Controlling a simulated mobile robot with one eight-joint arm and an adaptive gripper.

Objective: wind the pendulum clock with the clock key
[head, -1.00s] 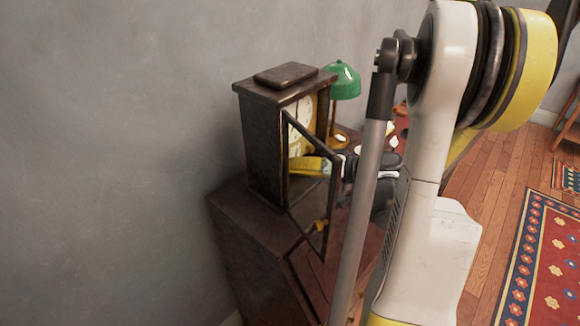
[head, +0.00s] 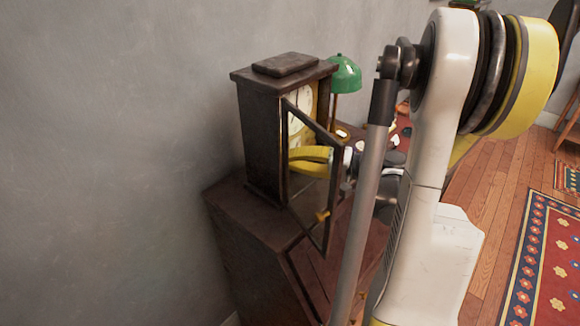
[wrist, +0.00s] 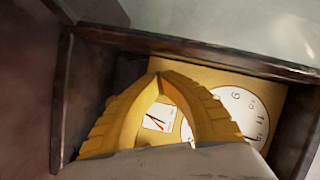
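The pendulum clock (head: 262,140) is a dark wooden case on a dark cabinet by the wall. Its glazed door (head: 308,185) stands open towards me, with a brass-coloured knob on it. My gripper (head: 294,156) reaches in at the open front, its yellow fingers partly seen through the door glass. In the wrist view, my gripper (wrist: 160,77) has its fingertips together, in front of the clock's gold front. The white dial (wrist: 240,112) is partly behind the right finger. A small white plate with red and black marks (wrist: 158,117) shows between the fingers. I cannot make out the clock key.
The cabinet top (head: 232,200) carries the clock. A green-shaded lamp (head: 344,74) stands just behind it. Small pale items (head: 394,140) lie beyond, partly hidden by my arm. The case walls close in around my fingers. Open wooden floor and a patterned rug (head: 545,260) lie at right.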

